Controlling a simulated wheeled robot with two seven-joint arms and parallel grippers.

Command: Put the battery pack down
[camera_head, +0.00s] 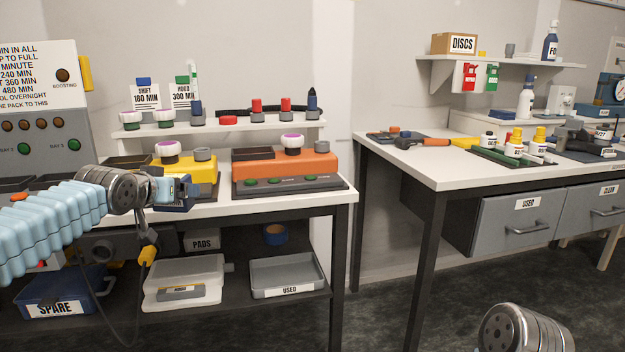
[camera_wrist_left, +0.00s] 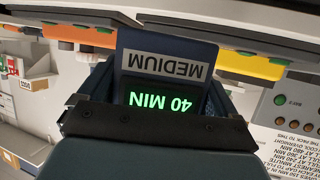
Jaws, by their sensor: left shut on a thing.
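The battery pack is dark blue, with a "MEDIUM" label and a lit green "40 MIN" readout, both upside down in the left wrist view (camera_wrist_left: 167,42). My left gripper (camera_wrist_left: 155,110) is shut on it. In the head view the left gripper (camera_head: 168,190) is at the front edge of the left bench, in front of a yellow unit. Only a small dark blue part of the pack (camera_head: 176,205) shows there. Whether it touches the bench is not clear. My right wrist shows at the bottom right of the head view, but its gripper fingers are out of frame.
The yellow unit (camera_head: 198,180) and an orange unit (camera_head: 290,168) stand on the left bench (camera_head: 270,202). A grey panel (camera_head: 40,120) with lamps stands at the left. Below are a "SPARE" bin (camera_head: 57,308) and a "USED" tray (camera_head: 290,277). Floor shows between the benches.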

